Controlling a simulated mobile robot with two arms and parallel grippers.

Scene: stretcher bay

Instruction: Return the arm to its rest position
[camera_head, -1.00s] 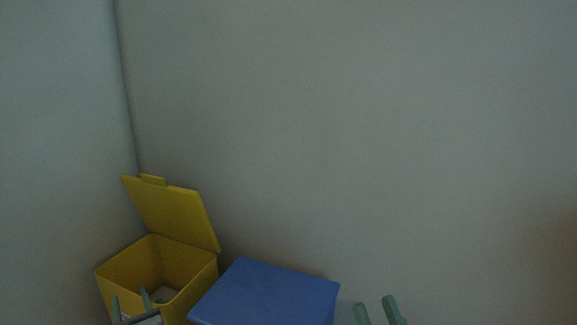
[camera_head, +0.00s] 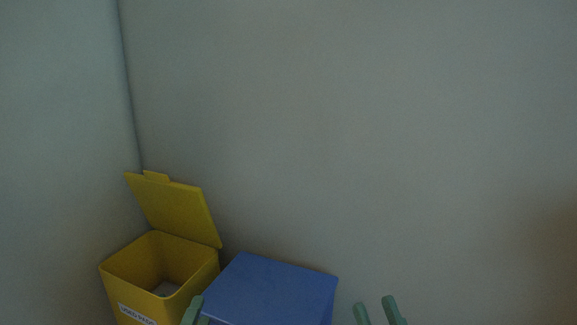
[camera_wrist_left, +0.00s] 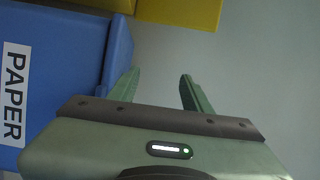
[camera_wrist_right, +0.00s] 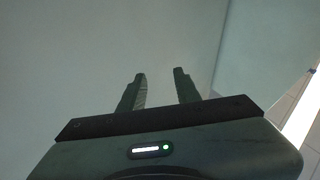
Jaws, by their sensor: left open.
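My left gripper (camera_wrist_left: 160,85) is open, with nothing between its fingers in the left wrist view. In the head view one of its green fingers (camera_head: 193,310) shows at the bottom edge, in front of the blue bin's left side. My right gripper (camera_head: 378,310) shows at the bottom edge, right of the blue bin, with its two fingertips apart. It is also open and empty in the right wrist view (camera_wrist_right: 161,85). Most of both arms is out of the head view.
A yellow bin (camera_head: 205,268) with its lid (camera_head: 175,208) raised stands in the corner; something pale lies inside. Beside it is a closed blue bin (camera_head: 270,285), labelled PAPER (camera_wrist_left: 15,90) in the left wrist view. Bare wall (camera_head: 350,130) rises behind.

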